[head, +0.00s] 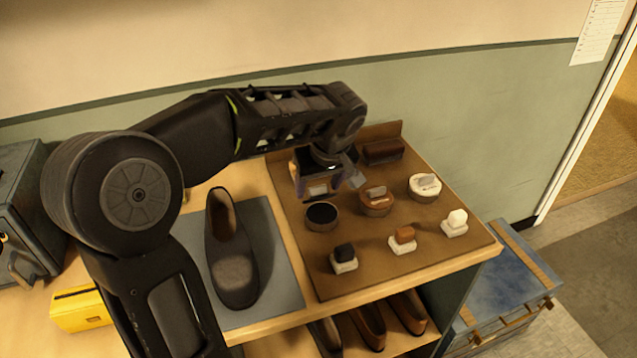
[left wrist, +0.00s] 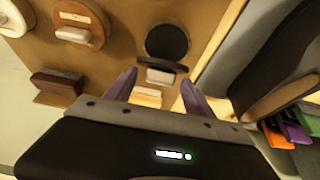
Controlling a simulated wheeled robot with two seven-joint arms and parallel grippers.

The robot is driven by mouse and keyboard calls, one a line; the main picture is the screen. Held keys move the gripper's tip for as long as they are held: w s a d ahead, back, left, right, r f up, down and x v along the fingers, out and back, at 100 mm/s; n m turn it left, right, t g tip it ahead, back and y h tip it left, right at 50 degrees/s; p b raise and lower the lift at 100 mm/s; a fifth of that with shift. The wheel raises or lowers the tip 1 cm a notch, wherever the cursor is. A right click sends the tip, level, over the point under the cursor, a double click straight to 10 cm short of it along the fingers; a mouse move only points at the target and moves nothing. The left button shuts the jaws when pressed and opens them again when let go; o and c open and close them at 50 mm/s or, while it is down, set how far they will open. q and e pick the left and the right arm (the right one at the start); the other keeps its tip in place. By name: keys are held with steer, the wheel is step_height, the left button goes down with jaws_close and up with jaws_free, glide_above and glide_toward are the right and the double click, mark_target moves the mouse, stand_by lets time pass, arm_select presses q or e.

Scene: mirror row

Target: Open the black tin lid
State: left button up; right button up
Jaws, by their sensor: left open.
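The black tin (head: 322,217) stands on the brown board, its round dark top uncovered; it also shows in the left wrist view (left wrist: 167,40). Its lid (left wrist: 163,66) appears tipped up at the tin's wall-side edge, seen nearly edge-on, with a pale grip block (left wrist: 160,76) on it. My left gripper (head: 320,190) is open behind the tin. In the left wrist view its purple fingers (left wrist: 160,84) stand on either side of the grip block, apparently without squeezing it. The gripper hides part of the lid in the head view. My right gripper is not in view.
A brown tin (head: 376,203) and a white-topped tin (head: 425,190) stand to the right. Several small daubers, including a black one (head: 344,256), line the board's front. A brown brush (head: 383,151) lies at the back. A dark shoe (head: 230,255) is on a grey mat (head: 279,268).

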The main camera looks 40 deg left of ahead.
arm_select(q)
jaws_close()
stand_by(0.7)
stand_by(0.3)
